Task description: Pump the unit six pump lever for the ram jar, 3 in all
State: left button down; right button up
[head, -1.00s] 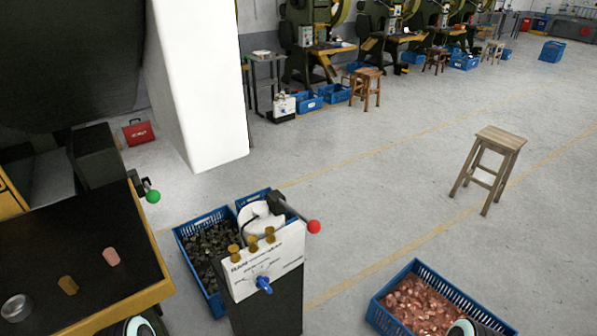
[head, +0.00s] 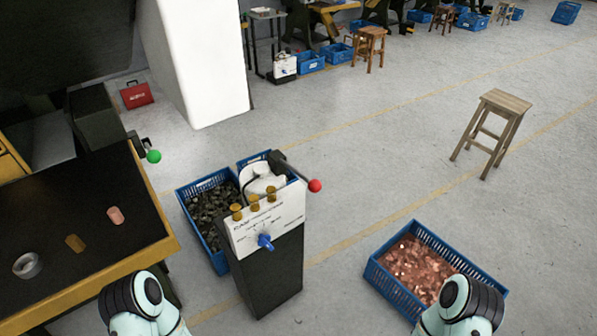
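The pump unit (head: 270,262) is a dark pedestal with a white sloped panel (head: 283,222) in the middle of the head view. The panel carries several brass knobs and a blue knob (head: 265,241); its print is too small to read surely. A dark lever with a red ball (head: 315,186) sticks out at its upper right, and nothing touches it. A whitish round part (head: 262,184) sits behind the panel; I cannot tell if it is the ram jar. Parts of both my arms show at the bottom edge, left and right of the unit. Neither gripper shows.
A dark-topped bench (head: 85,225) with a copper piece, a brass piece and a grey ring stands left. A green-ball lever (head: 153,156) is beside it. Blue crates stand behind the unit (head: 222,264) and at right (head: 376,283). A stool (head: 507,101) stands on open floor.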

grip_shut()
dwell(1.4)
